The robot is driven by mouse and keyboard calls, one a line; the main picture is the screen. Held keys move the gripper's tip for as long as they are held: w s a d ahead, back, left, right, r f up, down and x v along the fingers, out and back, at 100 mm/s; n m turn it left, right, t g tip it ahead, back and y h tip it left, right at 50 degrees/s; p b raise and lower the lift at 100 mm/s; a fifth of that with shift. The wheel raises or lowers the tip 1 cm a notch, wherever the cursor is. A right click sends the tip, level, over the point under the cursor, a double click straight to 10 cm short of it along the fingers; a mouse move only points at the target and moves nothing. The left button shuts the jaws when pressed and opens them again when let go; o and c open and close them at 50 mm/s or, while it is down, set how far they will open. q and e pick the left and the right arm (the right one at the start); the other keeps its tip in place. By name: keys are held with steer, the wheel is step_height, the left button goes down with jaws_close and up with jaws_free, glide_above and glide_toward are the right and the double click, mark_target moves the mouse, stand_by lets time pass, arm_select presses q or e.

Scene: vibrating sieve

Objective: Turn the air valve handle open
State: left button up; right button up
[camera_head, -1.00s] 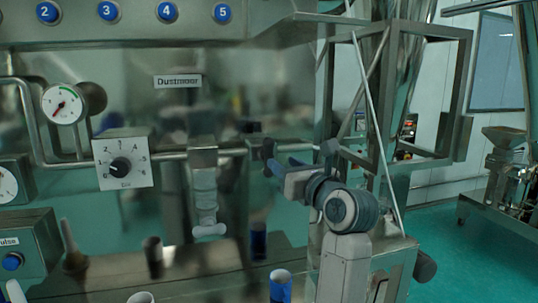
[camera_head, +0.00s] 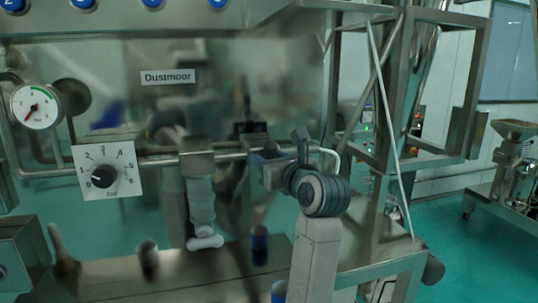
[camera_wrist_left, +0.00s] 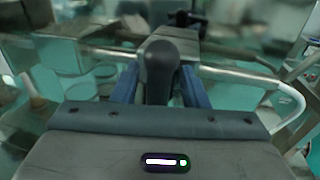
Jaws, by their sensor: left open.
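The air valve handle (camera_wrist_left: 160,70) is a dark, rounded knob-like lever. In the left wrist view it stands upright between the two blue fingers of my left gripper (camera_wrist_left: 160,88). The fingers are open, one on each side of it, and I cannot tell whether either touches it. In the head view my left gripper (camera_head: 264,163) is at the right end of the horizontal steel pipe (camera_head: 158,162), and it hides most of the handle. My right gripper is in neither view.
A pressure gauge (camera_head: 36,107) and a dial plate (camera_head: 106,170) sit left along the pipe. A steel frame (camera_head: 455,130) and a thin white hose (camera_head: 337,160) stand at the right.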

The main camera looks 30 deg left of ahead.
arm_select(q)
steer(key=shift+s, duration=0.1)
steer(key=shift+c, duration=0.7)
jaws_close()
